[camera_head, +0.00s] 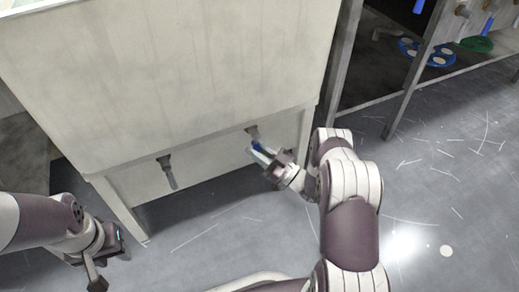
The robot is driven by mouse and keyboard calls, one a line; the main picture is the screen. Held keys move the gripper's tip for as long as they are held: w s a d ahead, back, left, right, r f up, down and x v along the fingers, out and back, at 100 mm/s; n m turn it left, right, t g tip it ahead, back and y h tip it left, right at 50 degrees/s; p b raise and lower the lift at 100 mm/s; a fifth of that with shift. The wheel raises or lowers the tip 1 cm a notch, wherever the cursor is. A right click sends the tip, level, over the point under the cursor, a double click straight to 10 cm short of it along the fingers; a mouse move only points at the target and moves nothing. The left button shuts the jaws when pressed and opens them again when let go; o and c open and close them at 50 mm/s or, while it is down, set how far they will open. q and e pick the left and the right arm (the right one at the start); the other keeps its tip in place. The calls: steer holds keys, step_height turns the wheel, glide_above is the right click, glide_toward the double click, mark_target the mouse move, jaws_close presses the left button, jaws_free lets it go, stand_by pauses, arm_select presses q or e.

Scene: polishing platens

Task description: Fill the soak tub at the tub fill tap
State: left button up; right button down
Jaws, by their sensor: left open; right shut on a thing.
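A large off-white tub-like box (160,70) on legs fills the upper left; its inside is out of view. Two dark taps stick out low on its front: a left tap (167,172) hanging down, and a right tap (252,131). My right gripper (260,153) is at the right tap, shut on a small blue part (257,146) just below it, which looks like the tap's handle. The jaws hide most of that part. My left gripper (101,270) is open at the lower left, apart from both taps. No water shows.
A leg (118,208) of the box stands between my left gripper and the left tap. At the upper right a dark shelf frame (412,68) holds a blue disc (428,52) with pale round spots and a green item (476,44). The grey floor (440,180) at right is clear.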

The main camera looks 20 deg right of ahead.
steer(key=shift+a+m, duration=0.15)
steer(key=shift+m, duration=0.15)
steer(key=c, duration=1.3)
jaws_free()
steer(key=shift+s+d, duration=0.2)
steer(key=p+v, duration=0.4)
steer(key=v, duration=0.8)
steer(key=shift+s+f, duration=0.15)
steer(key=shift+f, duration=0.1)
steer(key=shift+a, duration=0.1)
